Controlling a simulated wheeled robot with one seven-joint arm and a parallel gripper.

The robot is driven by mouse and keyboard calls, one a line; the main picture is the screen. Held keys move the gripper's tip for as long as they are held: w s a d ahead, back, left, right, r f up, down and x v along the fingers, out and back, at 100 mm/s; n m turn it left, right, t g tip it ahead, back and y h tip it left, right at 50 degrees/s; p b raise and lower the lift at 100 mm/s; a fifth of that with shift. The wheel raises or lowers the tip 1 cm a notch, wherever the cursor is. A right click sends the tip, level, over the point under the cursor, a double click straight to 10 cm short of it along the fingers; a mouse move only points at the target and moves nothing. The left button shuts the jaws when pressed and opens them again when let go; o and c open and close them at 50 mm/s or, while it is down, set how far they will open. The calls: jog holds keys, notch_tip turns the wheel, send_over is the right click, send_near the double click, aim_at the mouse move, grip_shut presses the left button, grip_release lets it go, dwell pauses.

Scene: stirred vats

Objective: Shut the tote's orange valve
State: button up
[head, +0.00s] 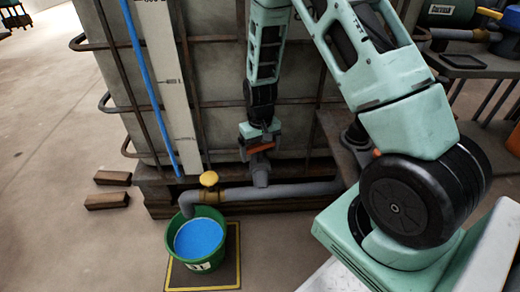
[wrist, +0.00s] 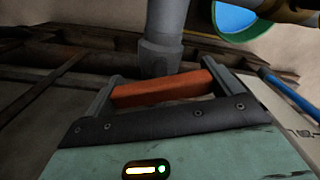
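The tote (head: 225,80) is a large pale tank in a rusty metal cage. Its orange valve (head: 262,148) sits low on its front, above a grey outlet pipe. My gripper (head: 260,132) points down at the valve. In the wrist view the orange handle (wrist: 162,90) lies crosswise between my two fingers (wrist: 162,82), filling most of the gap. The fingers are wide apart, one by each end of the handle. I cannot tell whether they touch it.
The grey pipe (head: 285,190) runs sideways to a yellow-handled tap (head: 209,180) over a green bucket (head: 205,262) holding blue liquid. The bucket stands on a yellow-edged mat (head: 233,272). Two wooden blocks (head: 107,201) lie at left. Open floor (head: 50,130) is at left.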

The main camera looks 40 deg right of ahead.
aim_at(260, 144)
jog(key=shift+r+m+p, duration=0.2)
jog(key=shift+m+p, duration=0.1)
jog(key=shift+p, duration=0.2)
jog(key=shift+r+m+p, duration=0.1)
jog(key=shift+m+p, duration=0.9)
jog(key=shift+p, duration=0.05)
jog(key=shift+f+m+p, duration=0.25)
jog(key=shift+m+p, duration=0.35)
jog(key=shift+m, duration=0.4)
jog(key=o, duration=0.7)
notch_tip(260, 144, up, 17)
jog(key=p, duration=0.5)
jog(key=shift+r, duration=0.2)
